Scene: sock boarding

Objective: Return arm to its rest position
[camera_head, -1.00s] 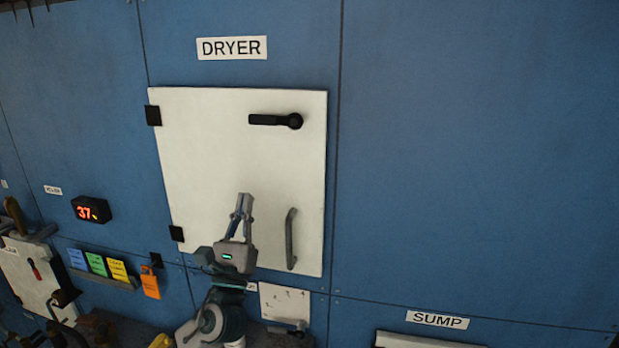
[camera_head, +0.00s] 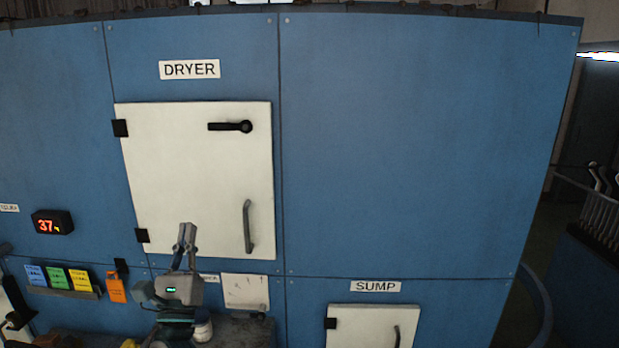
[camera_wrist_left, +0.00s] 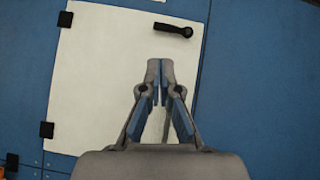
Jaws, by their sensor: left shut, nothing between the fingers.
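My left gripper (camera_head: 186,232) points up in front of the lower part of the white dryer door (camera_head: 190,165) in the head view. Its fingers are together with nothing between them. The left wrist view shows the fingertips (camera_wrist_left: 161,66) close together in front of the same door (camera_wrist_left: 95,65). The door is closed flush in the blue panel, with a black latch handle (camera_head: 230,127) lying level near its top right and a grey pull handle (camera_head: 248,227) at lower right. The gripper appears apart from the door, though depth is hard to judge. My right gripper does not show.
A lit display (camera_head: 52,222) is at left, above coloured cards (camera_head: 56,277) and an orange tag (camera_head: 116,287). A white sump door (camera_head: 370,327) is at lower right. A dark rack (camera_head: 603,215) stands at far right. The blue panel (camera_head: 410,140) right of the dryer is bare.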

